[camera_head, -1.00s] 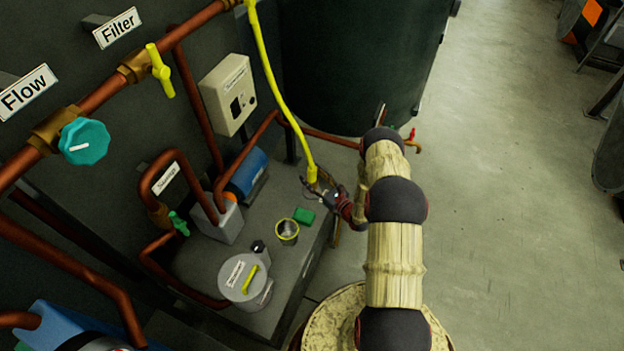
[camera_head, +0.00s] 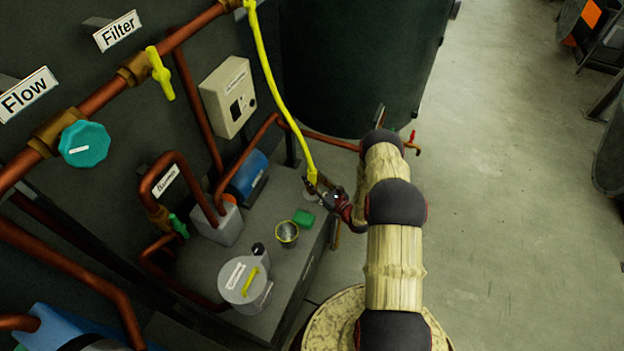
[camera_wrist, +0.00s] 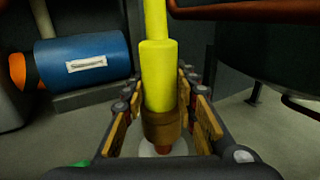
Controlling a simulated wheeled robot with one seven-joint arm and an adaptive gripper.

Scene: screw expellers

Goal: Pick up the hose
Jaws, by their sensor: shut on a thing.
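The yellow hose (camera_head: 271,80) hangs from the copper pipe at the top and curves down to my gripper (camera_head: 316,186). In the wrist view the hose (camera_wrist: 155,60) stands upright between the fingers, with a brownish end fitting (camera_wrist: 160,128) at its bottom. My gripper (camera_wrist: 166,120) is shut on the hose's lower end, with one finger on each side. Below the hose end is a pale round spot on the grey bench (camera_head: 262,222); whether the end touches it I cannot tell.
On the bench are a green block (camera_head: 303,219), a small yellow-rimmed cup (camera_head: 287,234) and a grey lidded canister (camera_head: 243,282). A blue motor (camera_head: 249,175) and copper pipes stand left. A dark tank (camera_head: 360,60) is behind. The floor at right is open.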

